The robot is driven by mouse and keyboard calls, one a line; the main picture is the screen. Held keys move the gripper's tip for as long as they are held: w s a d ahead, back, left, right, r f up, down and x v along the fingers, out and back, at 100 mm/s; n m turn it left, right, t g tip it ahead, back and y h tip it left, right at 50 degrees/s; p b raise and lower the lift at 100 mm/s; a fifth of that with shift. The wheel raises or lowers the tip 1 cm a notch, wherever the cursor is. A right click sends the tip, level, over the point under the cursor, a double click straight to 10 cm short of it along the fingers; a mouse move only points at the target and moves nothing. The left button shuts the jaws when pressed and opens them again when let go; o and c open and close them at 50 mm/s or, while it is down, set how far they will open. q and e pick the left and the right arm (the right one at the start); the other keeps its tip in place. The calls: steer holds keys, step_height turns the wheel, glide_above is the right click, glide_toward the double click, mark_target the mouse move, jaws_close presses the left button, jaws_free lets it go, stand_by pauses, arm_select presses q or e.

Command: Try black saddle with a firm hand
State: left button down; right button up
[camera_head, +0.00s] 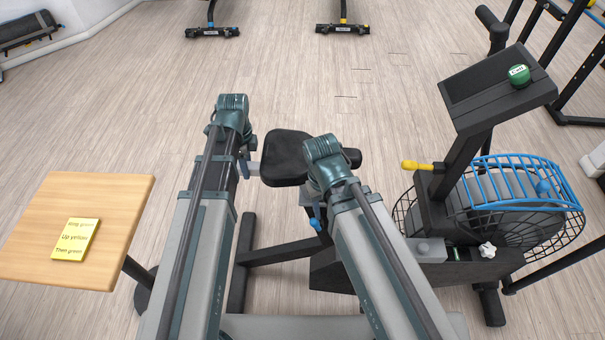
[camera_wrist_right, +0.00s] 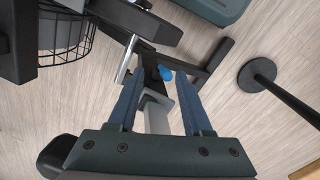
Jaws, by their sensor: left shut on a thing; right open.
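The black saddle (camera_head: 287,158) of the exercise bike sits between my two wrists in the head view. A grey post (camera_wrist_right: 155,115) and a blue knob (camera_wrist_right: 165,73) show below it in the right wrist view. My left gripper (camera_head: 253,167) is at the saddle's left edge and is shut on it; its fingertips are small and partly hidden. My right gripper (camera_wrist_right: 159,75) is open, pointing down, its blue fingers either side of the post and knob in the picture; I see no contact. My right wrist covers part of the saddle's right side.
The bike has a yellow handle (camera_head: 417,165), a blue-rimmed fan cage (camera_head: 512,185), a white knob (camera_head: 487,250) and a green ball (camera_head: 519,76) on its console. A wooden table (camera_head: 110,200) at left bears a yellow note (camera_head: 77,239).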

arm_select(q)
steer(key=shift+w+a+r, duration=0.1)
steer(key=shift+w, duration=0.05)
stand_by(0.9)
steer(key=shift+c, duration=2.3)
jaws_free()
steer(key=shift+r, duration=0.15)
steer(key=shift+o, duration=0.5)
steer(key=shift+p, duration=0.3)
step_height(320, 180, up, 14)
steer(key=p, duration=1.3)
steer(key=shift+p, duration=0.35)
step_height(320, 180, up, 7)
steer(key=p, duration=0.7)
